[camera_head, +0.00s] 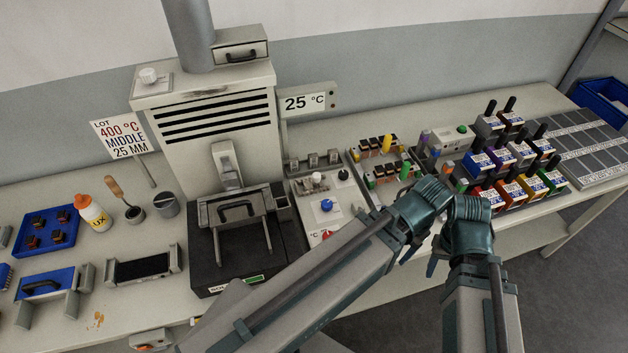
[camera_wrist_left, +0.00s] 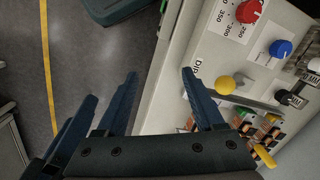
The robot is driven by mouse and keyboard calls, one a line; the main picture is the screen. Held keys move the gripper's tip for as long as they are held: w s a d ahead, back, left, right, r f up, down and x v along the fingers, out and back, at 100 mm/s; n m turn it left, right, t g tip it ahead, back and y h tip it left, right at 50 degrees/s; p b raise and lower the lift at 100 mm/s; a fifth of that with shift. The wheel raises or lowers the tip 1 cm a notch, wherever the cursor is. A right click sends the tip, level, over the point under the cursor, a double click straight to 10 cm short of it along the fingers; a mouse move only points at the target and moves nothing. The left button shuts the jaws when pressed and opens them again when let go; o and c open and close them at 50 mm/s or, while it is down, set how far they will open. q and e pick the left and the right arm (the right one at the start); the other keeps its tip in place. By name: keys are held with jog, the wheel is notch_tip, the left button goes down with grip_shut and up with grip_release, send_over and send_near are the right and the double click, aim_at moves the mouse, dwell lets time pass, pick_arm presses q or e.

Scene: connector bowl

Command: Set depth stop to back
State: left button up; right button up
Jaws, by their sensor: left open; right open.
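No readable label marks the depth stop. The control panel (camera_head: 302,209) carries a white knob (camera_head: 316,178) on a grey slotted base, which may be it; its position is unclear. The white knob also shows at the right edge of the left wrist view (camera_wrist_left: 314,65). A blue knob (camera_head: 326,205) sits nearer the front. My left gripper (camera_wrist_left: 158,84) is open and empty by the panel's edge, near a yellow knob (camera_wrist_left: 226,85) beside the letters DIP. My right gripper (camera_head: 434,264) is open, partly hidden by my arms, in front of the bench.
A red knob (camera_wrist_left: 249,11) with a temperature scale is on the panel. A black pot unit (camera_head: 236,240) stands left of it. Small parts in trays (camera_head: 384,160) and coloured bins (camera_head: 512,190) stand to the right.

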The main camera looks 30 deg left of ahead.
dwell(0.3)
pick_arm(q)
jog(key=shift+w+a+r, duration=0.1)
jog(key=shift+w, duration=0.05)
jog(key=shift+c, duration=0.4)
notch_tip(320, 180, up, 8)
jog(key=h+p, duration=0.1)
jog(key=p, duration=0.8)
send_over(317, 174)
jog(key=shift+r+n, duration=0.15)
jog(key=shift+n, duration=0.25)
jog(key=shift+b, duration=0.3)
notch_tip(317, 174, down, 14)
jog(key=b, duration=1.3)
jog(key=shift+b, duration=0.3)
